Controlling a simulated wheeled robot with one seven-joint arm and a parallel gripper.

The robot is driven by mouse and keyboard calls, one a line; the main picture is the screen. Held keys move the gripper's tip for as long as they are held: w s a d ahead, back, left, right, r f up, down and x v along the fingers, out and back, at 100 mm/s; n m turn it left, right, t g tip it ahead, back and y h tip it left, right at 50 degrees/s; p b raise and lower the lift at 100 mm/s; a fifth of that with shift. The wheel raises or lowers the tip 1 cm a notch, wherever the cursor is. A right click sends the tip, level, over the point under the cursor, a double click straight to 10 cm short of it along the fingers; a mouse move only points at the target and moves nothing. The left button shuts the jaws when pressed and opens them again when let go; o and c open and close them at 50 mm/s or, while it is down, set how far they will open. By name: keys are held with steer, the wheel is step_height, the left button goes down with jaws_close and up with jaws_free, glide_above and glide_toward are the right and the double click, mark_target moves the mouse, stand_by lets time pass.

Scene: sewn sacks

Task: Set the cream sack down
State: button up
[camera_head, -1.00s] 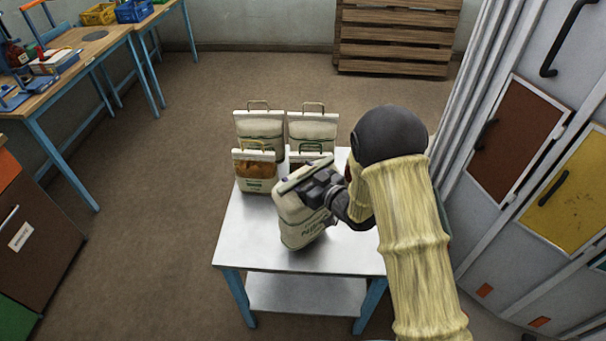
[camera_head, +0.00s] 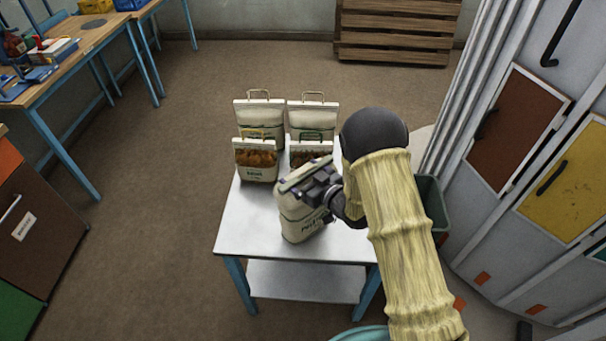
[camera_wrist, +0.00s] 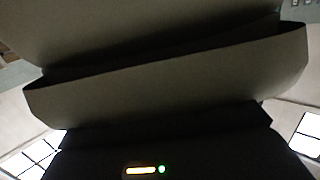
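The cream sack (camera_head: 296,222) is at the front of the small metal-topped table (camera_head: 250,228), nearly upright with a slight tilt. My gripper (camera_head: 308,183) is at its top edge and appears shut on the top band; the fingertips are partly hidden. In the wrist view the sack's folded top (camera_wrist: 170,85) fills the frame, dark and close. Whether the sack's bottom rests on the table or hangs just above it, I cannot tell.
Two pale sacks (camera_head: 260,121) (camera_head: 312,118) stand at the table's back. In front of them are a brown-windowed sack (camera_head: 256,162) and another one (camera_head: 310,152), partly hidden by my arm. A dark green bin (camera_head: 432,205) stands right of the table. Bare tabletop lies left of the held sack.

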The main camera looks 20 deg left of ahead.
stand_by(0.3)
steer(key=b+v, duration=0.3)
steer(key=v, duration=0.9)
steer(key=shift+b, duration=0.35)
steer(key=shift+w+d, duration=0.1)
steer(key=shift+w, duration=0.05)
steer(key=w+d+r+m+h, duration=0.2)
steer(key=d+m+h, duration=0.4)
steer(key=d+h, duration=0.75)
steer(key=s+d+r+m+g, duration=0.1)
steer(key=s+d+m+g, duration=0.2)
steer(key=s+d, duration=0.2)
steer(key=s+d+r+m+g, duration=0.2)
steer(key=s+d, duration=0.3)
steer(key=s, duration=0.6)
steer(key=shift+r+m+g, duration=0.25)
steer(key=shift+m+g, duration=0.15)
